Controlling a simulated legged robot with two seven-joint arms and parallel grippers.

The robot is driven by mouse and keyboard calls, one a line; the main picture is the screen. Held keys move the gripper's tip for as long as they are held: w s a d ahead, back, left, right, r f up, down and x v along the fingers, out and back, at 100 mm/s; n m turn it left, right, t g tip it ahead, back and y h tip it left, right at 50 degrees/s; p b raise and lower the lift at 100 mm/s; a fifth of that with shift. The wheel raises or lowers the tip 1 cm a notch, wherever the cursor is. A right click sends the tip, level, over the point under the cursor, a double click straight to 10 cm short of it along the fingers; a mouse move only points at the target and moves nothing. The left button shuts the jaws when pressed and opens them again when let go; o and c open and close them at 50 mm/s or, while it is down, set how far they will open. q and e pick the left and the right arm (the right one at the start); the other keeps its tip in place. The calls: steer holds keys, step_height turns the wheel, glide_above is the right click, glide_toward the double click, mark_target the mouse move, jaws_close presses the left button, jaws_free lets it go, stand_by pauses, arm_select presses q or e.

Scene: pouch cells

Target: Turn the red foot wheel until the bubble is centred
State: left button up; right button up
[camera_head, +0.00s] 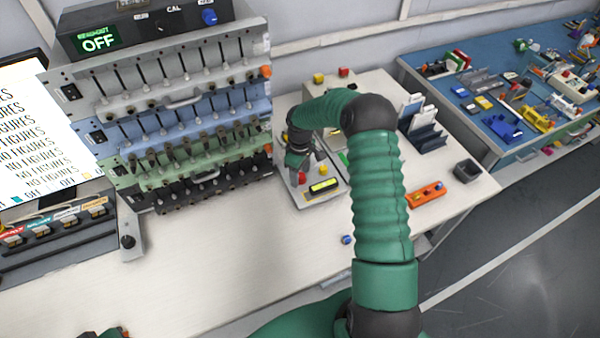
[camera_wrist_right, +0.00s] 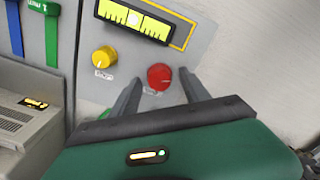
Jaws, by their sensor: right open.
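The red foot wheel (camera_wrist_right: 160,77) is a round knob on a grey panel in the right wrist view. It also shows small in the head view (camera_head: 301,178). My right gripper (camera_head: 306,168) is open, with one finger on each side of the red wheel in the wrist view. I cannot tell whether the fingers touch it. A yellow-green level vial (camera_wrist_right: 134,20) with dark marks lies above the wheel; a pale round bubble shows near its middle. A yellow knob (camera_wrist_right: 104,59) sits left of the red wheel. My left gripper's fingers are not visible.
A rack of grey, blue, green and black modules (camera_head: 190,125) stands left of the level. An orange box with knobs (camera_head: 427,194) and a dark bin (camera_head: 467,170) are to the right. A small blue piece (camera_head: 347,239) lies in front.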

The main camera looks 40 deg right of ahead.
jaws_close()
steer(key=shift+r+n+p, duration=0.25)
steer(key=shift+n+p, duration=0.35)
steer(key=shift+p, duration=0.1)
steer(key=shift+d+f+n, duration=0.1)
steer(key=shift+f+n, duration=0.1)
steer(key=shift+n, duration=0.2)
jaws_free()
